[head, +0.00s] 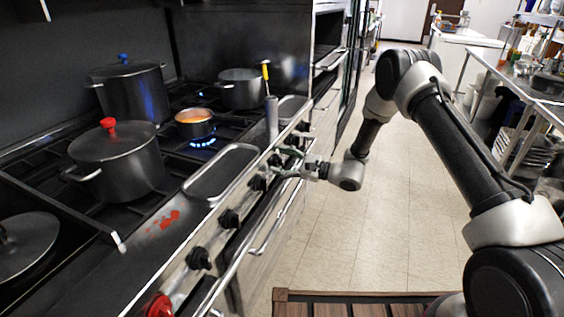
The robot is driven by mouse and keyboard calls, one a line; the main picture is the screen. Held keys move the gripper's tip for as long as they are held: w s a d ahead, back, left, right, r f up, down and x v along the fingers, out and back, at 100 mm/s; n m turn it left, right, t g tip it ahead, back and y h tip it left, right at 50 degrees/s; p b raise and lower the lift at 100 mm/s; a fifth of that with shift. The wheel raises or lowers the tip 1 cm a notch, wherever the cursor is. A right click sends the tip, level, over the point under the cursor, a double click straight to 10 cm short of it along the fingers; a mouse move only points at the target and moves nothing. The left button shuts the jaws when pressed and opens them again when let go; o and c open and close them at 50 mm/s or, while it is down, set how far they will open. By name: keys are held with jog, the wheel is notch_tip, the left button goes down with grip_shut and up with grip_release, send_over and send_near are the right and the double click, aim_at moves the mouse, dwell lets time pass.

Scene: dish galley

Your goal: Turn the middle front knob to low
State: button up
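A row of black knobs runs along the stove's front panel. The nearer ones are a knob (199,258) and another knob (229,218); a third knob (258,182) is just left of my gripper (279,163). More knobs (303,126) continue beyond it. My gripper reaches in from the right, with its fingers at the panel around the middle of the row. It partly hides a knob there. Whether the fingers touch or grip that knob is too small to tell. The knobs' markings cannot be read.
A small pot (195,127) of orange food sits over a blue flame (203,143). Lidded pots (117,167) stand nearby. A tray (221,172) and an upright grey holder (271,118) line the front ledge. A rail (277,215) runs below the knobs. The floor (400,200) is clear.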

jog(key=shift+d, duration=0.1)
jog(key=v, duration=1.1)
jog(key=shift+s+d, duration=0.15)
jog(key=shift+d, duration=0.2)
